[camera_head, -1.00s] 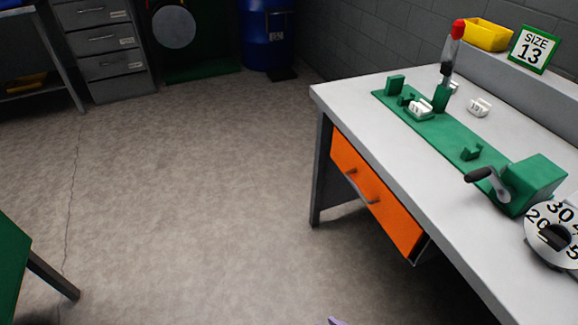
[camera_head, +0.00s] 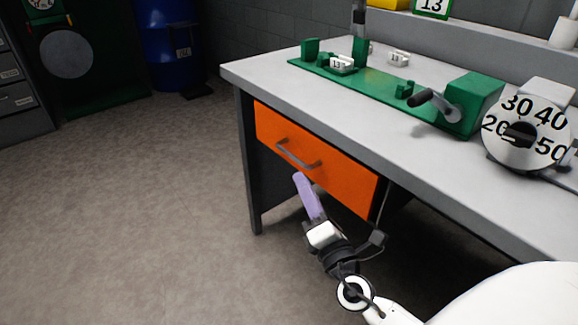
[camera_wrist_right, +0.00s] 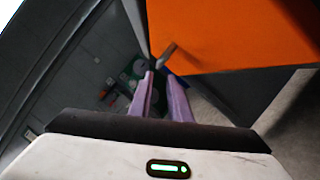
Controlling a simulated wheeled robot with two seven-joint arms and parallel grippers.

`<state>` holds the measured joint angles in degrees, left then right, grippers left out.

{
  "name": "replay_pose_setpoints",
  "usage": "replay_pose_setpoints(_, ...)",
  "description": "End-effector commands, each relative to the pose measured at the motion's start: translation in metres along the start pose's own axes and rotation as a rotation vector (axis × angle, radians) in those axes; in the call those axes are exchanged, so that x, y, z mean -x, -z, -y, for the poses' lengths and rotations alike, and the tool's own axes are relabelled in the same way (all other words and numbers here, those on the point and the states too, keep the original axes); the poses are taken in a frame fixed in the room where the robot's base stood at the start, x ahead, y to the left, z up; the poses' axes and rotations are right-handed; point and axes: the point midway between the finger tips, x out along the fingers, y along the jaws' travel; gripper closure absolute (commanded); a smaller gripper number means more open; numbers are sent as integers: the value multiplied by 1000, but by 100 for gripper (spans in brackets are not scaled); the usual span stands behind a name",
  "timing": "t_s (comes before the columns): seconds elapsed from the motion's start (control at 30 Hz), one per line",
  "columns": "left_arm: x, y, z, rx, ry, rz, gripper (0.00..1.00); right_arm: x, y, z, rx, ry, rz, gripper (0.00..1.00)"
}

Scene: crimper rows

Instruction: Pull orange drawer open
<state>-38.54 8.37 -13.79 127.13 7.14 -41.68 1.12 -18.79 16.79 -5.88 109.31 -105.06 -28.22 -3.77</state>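The orange drawer (camera_head: 345,182) sits under the left end of the grey workbench, its front looking flush with the frame. A grey bar handle (camera_head: 297,155) is on its front. My right gripper (camera_head: 299,178), with purple fingers, points up at the drawer front, just below the handle. In the right wrist view the two fingers (camera_wrist_right: 160,78) stand apart with a narrow gap. The handle (camera_wrist_right: 167,50) shows at or just beyond their tips; I cannot tell if they touch it. The orange front (camera_wrist_right: 225,35) also fills the upper right there. My left gripper is out of view.
The workbench (camera_head: 420,165) carries a green fixture (camera_head: 385,83) with a crank and a round dial (camera_head: 525,135). A bench leg (camera_head: 250,180) stands left of the drawer. Open floor (camera_head: 130,220) lies to the left. A blue barrel (camera_head: 165,45) stands behind.

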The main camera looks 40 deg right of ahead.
Motion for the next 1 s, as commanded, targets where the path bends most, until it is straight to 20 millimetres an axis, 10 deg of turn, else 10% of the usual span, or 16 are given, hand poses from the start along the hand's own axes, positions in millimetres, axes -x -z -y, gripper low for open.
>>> replay_pose_setpoints(0.6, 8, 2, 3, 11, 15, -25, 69, -92, -1, -3, 10, -7, 3, 83)
replay_pose_setpoints(1.0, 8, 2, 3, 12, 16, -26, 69, -103, 0, -2, 11, -7, 1, 83)
